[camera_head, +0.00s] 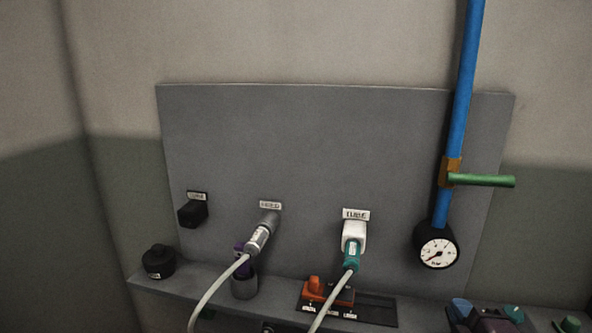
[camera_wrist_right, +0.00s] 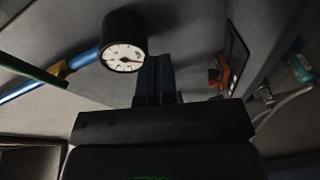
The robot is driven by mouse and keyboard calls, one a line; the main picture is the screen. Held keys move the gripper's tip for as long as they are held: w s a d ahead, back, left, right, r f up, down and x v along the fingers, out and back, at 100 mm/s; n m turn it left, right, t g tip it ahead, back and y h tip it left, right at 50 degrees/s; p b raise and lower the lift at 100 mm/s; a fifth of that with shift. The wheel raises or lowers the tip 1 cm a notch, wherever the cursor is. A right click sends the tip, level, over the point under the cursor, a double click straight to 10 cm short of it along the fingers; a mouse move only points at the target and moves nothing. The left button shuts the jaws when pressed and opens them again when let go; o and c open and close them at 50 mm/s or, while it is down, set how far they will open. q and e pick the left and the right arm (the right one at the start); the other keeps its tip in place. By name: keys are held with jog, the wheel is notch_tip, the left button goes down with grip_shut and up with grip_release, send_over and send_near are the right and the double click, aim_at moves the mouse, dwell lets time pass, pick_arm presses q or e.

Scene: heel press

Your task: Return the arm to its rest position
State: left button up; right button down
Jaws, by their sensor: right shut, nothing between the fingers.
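My right gripper (camera_wrist_right: 154,62) shows in the right wrist view, its blue-grey fingers together with nothing between them. A round white-faced gauge (camera_wrist_right: 124,55) appears just left of the fingertips in that view; I cannot tell the distance. I cannot clearly make out the right gripper in the head view. My left gripper is in neither view.
A grey panel (camera_head: 330,140) carries a blue pipe (camera_head: 461,100) with a green lever (camera_head: 482,180). Grey and teal plugs (camera_head: 351,256) trail cables (camera_head: 215,285). An orange switch (camera_head: 315,287) and black knob (camera_head: 158,261) sit on the ledge.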

jog(key=s+f+m+g, duration=0.7)
jog(key=s+f+m, duration=0.15)
jog(key=s, duration=0.35)
jog(key=s+f+m+g, duration=0.7)
jog(key=s+f, duration=0.3)
jog(key=s, duration=0.3)
jog(key=w+f+t, duration=0.7)
jog(key=f+t, duration=0.1)
jog(key=f, duration=0.2)
jog(key=shift+w+a+f+n, duration=0.2)
jog(key=shift+a+n, duration=0.25)
